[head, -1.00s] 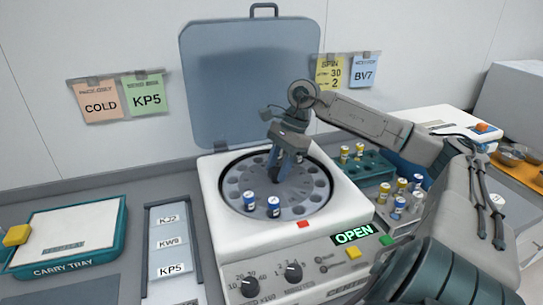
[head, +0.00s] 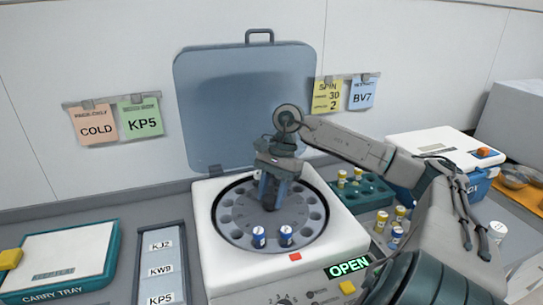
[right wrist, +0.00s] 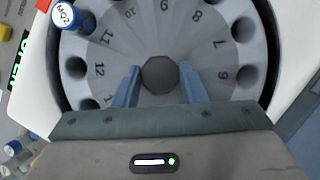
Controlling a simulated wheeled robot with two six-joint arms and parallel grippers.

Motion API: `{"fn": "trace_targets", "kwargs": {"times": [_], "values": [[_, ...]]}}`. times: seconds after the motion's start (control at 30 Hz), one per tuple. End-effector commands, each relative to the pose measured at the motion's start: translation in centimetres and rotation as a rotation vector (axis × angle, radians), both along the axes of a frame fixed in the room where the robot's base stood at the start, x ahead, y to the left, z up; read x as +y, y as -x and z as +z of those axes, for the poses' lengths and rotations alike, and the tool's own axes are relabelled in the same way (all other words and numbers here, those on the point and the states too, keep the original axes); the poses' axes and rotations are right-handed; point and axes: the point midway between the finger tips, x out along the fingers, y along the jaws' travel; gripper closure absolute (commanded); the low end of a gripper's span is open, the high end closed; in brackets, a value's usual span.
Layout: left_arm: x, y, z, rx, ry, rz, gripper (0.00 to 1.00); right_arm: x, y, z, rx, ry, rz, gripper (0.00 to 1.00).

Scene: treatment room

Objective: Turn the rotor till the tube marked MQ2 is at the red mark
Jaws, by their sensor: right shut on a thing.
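The grey rotor (head: 238,228) sits in the open white centrifuge (head: 325,236), with numbered slots around its hub (right wrist: 160,75). My right gripper (head: 270,204) is over the middle of the rotor, pointing down. In the right wrist view its blue fingers (right wrist: 160,92) are shut on the hub, one on each side. The MQ2 tube (right wrist: 65,17), with a blue body and white cap, stands by number 11, roughly in line with the red mark (head: 295,257). In the head view it appears to be the right tube (head: 286,236) of two; another blue tube (head: 259,238) stands left of it. My left gripper is not in view.
The raised lid (head: 250,100) stands behind the rotor. A teal rack (head: 370,192) with several tubes is at the right, under my right arm. A carry tray (head: 60,268) and a label strip (head: 160,268) lie at the left. The green display reads OPEN (head: 348,267).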

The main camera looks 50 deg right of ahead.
Motion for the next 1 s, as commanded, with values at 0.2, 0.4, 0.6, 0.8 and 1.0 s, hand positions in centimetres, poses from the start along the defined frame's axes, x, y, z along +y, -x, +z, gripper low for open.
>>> {"fn": "trace_targets", "kwargs": {"times": [0.2, 0.4, 0.6, 0.8, 1.0], "values": [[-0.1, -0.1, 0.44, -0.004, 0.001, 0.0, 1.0, -0.16, -0.13, 0.33, -0.006, 0.005, 0.012, 1.0], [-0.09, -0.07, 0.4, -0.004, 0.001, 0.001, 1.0, -0.19, -0.13, 0.29, -0.007, 0.005, 0.013, 1.0], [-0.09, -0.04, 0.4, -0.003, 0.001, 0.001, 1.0, -0.19, -0.15, 0.31, -0.007, 0.005, 0.013, 0.57], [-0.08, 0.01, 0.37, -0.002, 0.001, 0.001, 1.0, -0.1, -0.08, 0.18, -0.004, 0.004, 0.015, 0.41], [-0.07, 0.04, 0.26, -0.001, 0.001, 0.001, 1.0, -0.14, -0.06, 0.25, -0.003, 0.003, 0.015, 0.41]]}}
